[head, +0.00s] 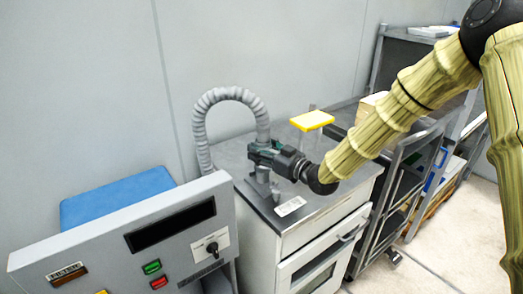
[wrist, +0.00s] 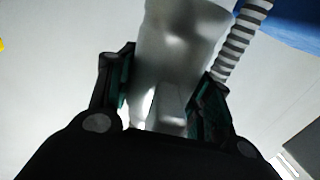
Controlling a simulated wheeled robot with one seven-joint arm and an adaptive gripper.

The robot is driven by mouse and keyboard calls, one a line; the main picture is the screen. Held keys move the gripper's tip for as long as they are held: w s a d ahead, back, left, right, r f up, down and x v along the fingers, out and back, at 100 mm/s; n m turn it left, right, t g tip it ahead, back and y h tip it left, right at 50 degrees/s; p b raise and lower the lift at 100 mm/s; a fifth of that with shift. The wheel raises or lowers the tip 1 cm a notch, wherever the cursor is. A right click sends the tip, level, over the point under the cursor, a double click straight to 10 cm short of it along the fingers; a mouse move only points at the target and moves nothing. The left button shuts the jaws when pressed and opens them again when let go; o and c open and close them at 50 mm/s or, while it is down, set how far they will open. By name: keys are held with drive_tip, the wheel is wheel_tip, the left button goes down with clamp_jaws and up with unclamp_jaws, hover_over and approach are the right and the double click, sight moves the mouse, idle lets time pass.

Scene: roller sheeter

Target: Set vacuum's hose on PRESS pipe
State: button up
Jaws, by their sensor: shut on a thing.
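The vacuum's hose (head: 222,97) is a grey ribbed tube that arches up from behind the control panel and comes down to my gripper (head: 260,153) in the head view. My gripper is shut on the hose's end. In the wrist view a pale grey, smooth end piece (wrist: 180,40) sits between the two fingers, and the ribbed hose (wrist: 243,38) shows at the upper right. Grey pipe-like parts (head: 263,188) stand on the cabinet top under my gripper; I cannot tell whether the held end touches them. No PRESS marking is readable.
The white-fronted cabinet (head: 322,200) has a metal top with a small white label (head: 289,206). A yellow-topped stand (head: 311,120) is behind my gripper. The control panel (head: 130,240) is at front left, a blue surface (head: 118,195) behind it. A cart (head: 405,165) stands right.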

drive_tip(key=shift+f+b, duration=1.4)
drive_tip(key=shift+f, duration=0.6)
idle(1.3)
drive_tip(key=o, duration=1.5)
drive_tip(key=v, duration=1.2)
